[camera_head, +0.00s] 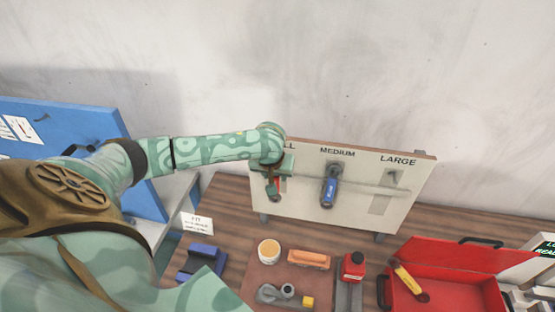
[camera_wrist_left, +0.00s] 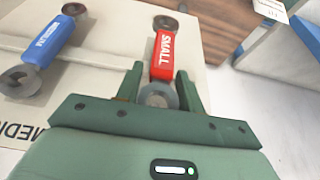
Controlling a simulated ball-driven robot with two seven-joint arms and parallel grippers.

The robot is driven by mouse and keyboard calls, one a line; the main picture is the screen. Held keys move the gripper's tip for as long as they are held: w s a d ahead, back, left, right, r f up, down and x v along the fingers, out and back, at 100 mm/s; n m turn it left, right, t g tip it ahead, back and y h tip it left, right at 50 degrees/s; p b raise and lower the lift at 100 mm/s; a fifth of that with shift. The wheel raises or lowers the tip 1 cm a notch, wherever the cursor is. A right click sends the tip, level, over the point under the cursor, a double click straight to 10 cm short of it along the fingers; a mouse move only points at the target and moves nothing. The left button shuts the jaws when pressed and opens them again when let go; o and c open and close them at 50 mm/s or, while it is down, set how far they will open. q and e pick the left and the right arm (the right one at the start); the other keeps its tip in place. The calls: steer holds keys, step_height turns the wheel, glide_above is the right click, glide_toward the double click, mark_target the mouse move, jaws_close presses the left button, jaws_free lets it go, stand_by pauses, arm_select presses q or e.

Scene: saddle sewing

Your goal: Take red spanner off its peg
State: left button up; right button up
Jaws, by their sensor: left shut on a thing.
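The red spanner (camera_head: 277,184), marked SMALL, hangs on the pale tool board (camera_head: 355,210) at its left end, partly covered by my left gripper (camera_head: 274,172) in the head view. In the left wrist view the red spanner (camera_wrist_left: 163,57) lies between the fingers of my left gripper (camera_wrist_left: 159,82). They are shut on it near its grey ring end. The peg itself is hidden, so I cannot tell whether the spanner is still on it. My right gripper is not in view.
A blue spanner (camera_head: 329,188) hangs under MEDIUM; the LARGE place holds only an outline. On the wooden bench stand a tub (camera_head: 269,251), an orange-handled block (camera_head: 309,259), a red bottle (camera_head: 353,267) and an open red toolbox (camera_head: 450,290) with a yellow-handled tool (camera_head: 406,277).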

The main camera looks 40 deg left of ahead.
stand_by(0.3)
arm_select(q)
steer(key=s+d, duration=0.3)
steer(key=s, duration=0.2)
steer(key=shift+s+r, duration=0.25)
stand_by(0.5)
